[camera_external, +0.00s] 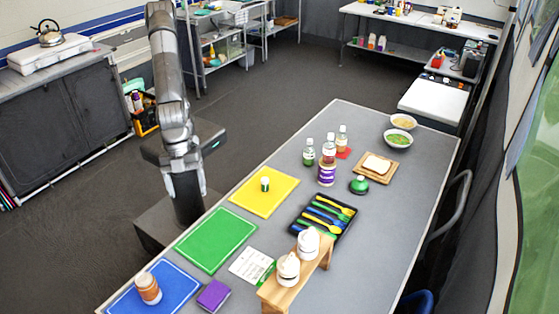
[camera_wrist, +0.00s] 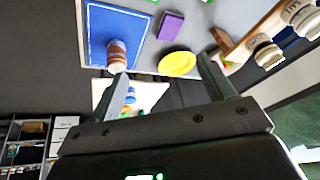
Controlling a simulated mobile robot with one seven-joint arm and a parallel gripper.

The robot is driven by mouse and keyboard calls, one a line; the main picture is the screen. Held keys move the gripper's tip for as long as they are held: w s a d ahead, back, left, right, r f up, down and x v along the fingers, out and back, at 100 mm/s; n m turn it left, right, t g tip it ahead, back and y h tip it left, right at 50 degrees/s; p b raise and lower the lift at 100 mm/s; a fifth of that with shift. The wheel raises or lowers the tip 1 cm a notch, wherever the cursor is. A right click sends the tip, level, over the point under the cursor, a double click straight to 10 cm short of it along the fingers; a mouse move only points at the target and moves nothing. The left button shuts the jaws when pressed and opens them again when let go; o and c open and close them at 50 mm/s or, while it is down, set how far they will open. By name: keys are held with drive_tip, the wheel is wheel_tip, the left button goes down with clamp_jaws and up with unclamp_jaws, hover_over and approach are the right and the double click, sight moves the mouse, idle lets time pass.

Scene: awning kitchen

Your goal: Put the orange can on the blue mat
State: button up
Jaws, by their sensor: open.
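The orange can (camera_external: 148,288), orange-brown with a pale top, stands upright on the blue mat (camera_external: 180,286) at the near left end of the table. The wrist view also shows the can (camera_wrist: 117,57) on the blue mat (camera_wrist: 101,28), near the mat's edge. My gripper (camera_external: 187,187) hangs beside the table's left edge, pointing down, well apart from the can. In the wrist view my gripper (camera_wrist: 163,72) has its two fingers spread, with nothing held between them.
A purple block (camera_external: 213,295) lies right of the blue mat. A green mat (camera_external: 216,240) and a yellow mat (camera_external: 264,190) with a small bottle lie farther back. A wooden stand (camera_external: 285,290) holds white jars. The wrist view shows a yellow oval object (camera_wrist: 177,64).

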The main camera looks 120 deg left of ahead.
drive_tip(key=s+a+r+n+t+y, duration=0.1)
drive_tip(key=s+a+r+n, duration=0.25)
drive_tip(key=a, duration=0.65)
drive_tip(key=s+a+r+n+y, duration=0.15)
drive_tip(key=a+r, duration=0.25)
drive_tip(key=a, duration=0.5)
drive_tip(key=s+a+n+t, duration=0.1)
drive_tip(key=s+a+n, duration=0.4)
drive_tip(key=s+a, duration=0.9)
drive_tip(key=shift+s+r+n, duration=0.25)
drive_tip(key=shift+s+n, duration=0.15)
drive_tip(key=shift+s, duration=0.2)
